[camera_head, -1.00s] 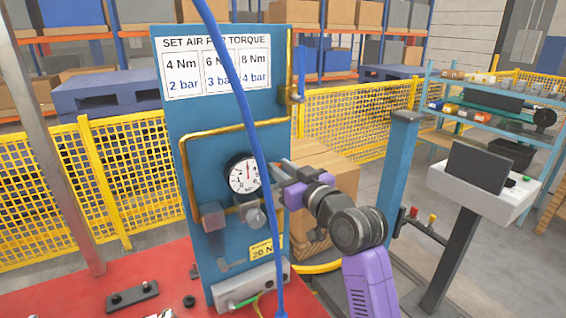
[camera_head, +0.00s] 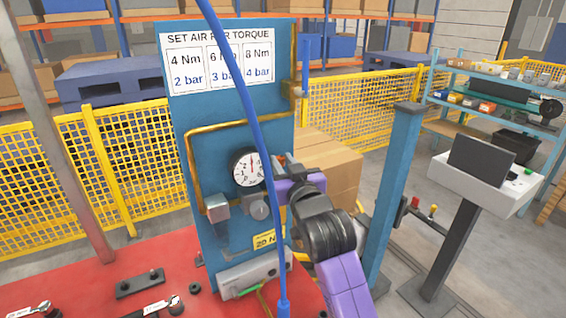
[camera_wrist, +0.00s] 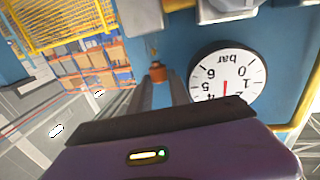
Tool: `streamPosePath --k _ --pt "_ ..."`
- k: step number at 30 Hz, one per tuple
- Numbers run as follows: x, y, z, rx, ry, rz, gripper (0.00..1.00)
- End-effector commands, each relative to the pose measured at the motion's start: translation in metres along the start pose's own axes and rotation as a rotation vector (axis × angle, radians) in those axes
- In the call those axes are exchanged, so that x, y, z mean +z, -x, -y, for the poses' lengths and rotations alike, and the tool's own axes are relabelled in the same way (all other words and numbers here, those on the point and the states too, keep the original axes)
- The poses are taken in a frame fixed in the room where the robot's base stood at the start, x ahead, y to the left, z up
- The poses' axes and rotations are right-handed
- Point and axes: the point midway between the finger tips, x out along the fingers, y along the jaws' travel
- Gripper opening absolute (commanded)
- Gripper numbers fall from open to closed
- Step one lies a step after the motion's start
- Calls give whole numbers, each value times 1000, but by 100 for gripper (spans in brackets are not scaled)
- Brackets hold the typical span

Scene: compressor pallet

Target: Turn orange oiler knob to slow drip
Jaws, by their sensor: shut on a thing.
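The orange oiler knob (camera_wrist: 157,72) is small and sits at the blue panel, beside the gauge in the wrist view. My gripper (camera_wrist: 156,84) has its two grey fingers closed on the knob at their tips. In the head view my gripper (camera_head: 283,167) reaches the panel just right of the gauge, and the blue hose and fingers hide most of the contact. The knob's turned position and any drip cannot be made out.
A round white gauge (camera_head: 249,168) marked bar is close beside the gripper. A blue hose (camera_head: 250,105) hangs in front of the panel (camera_head: 230,135). Metal fittings (camera_head: 218,208) sit below the gauge. A blue post (camera_head: 395,170) stands right of my arm.

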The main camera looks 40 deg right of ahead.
Motion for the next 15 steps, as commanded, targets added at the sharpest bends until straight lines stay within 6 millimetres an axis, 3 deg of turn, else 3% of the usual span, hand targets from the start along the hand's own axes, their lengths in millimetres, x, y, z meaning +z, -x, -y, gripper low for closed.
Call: streamPosePath --k 4,5,8,15 --pt "1 0 0 0 1 3 0" --pt "1 0 0 0 1 3 27" --pt "1 0 0 -1 1 3 45" --pt "1 0 2 -4 0 1 45"
